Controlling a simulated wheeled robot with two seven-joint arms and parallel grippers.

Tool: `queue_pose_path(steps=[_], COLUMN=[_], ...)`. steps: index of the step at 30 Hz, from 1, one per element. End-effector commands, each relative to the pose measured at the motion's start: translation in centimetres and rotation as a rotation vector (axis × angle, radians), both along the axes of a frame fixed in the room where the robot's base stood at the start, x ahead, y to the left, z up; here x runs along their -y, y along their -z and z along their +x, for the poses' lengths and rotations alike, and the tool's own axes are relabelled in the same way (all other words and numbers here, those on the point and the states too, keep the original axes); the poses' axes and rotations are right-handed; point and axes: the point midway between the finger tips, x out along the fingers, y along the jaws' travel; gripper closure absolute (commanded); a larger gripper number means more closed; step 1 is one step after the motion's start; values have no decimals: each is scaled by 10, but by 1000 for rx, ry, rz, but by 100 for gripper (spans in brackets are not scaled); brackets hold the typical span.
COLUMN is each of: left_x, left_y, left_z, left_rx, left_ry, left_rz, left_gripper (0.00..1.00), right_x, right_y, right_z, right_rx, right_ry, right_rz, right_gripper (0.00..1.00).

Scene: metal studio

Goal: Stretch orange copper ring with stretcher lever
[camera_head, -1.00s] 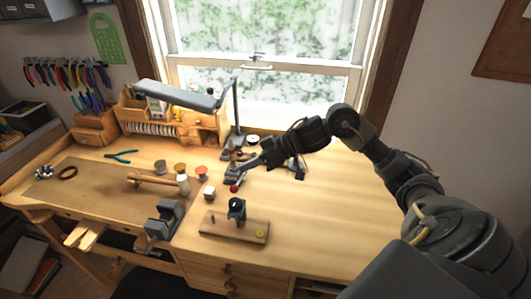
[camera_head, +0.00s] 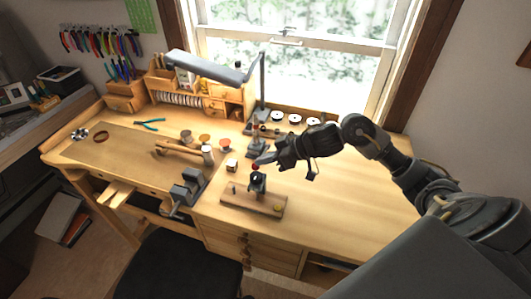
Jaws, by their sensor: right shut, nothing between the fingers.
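The ring stretcher (camera_head: 258,184) is a dark metal device standing on a wooden board at the middle front of the bench. A small red knob (camera_head: 255,167), apparently its lever end, shows at its top. My right gripper (camera_head: 262,160) is shut and empty, its tips just above and beside the red knob; I cannot tell if they touch it. A small yellow piece (camera_head: 278,208) lies on the board's right end. I cannot make out the orange copper ring on the stretcher. My left gripper is out of view.
A grey vise (camera_head: 187,187) is at the front edge, left of the board. A lamp (camera_head: 210,66) arches over the back. The bench right of the board is clear.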

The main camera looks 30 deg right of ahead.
Motion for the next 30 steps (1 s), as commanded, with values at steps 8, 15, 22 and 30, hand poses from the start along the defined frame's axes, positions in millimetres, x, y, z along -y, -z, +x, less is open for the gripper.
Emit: queue_pose_path(steps=[8,15,22,30], left_x=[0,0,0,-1], left_y=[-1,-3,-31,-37], left_z=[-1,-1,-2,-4], left_rx=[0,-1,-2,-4], left_ry=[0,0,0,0], left_rz=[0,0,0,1], left_gripper=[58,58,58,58], right_x=[-4,-3,-1,19], right_y=[9,7,-17,-40], right_z=[-3,-3,-3,-18], right_rx=[48,47,45,49], right_ry=[-1,-2,-4,-11], right_rz=[-55,-54,-54,-61], right_gripper=[100,100,100,100])
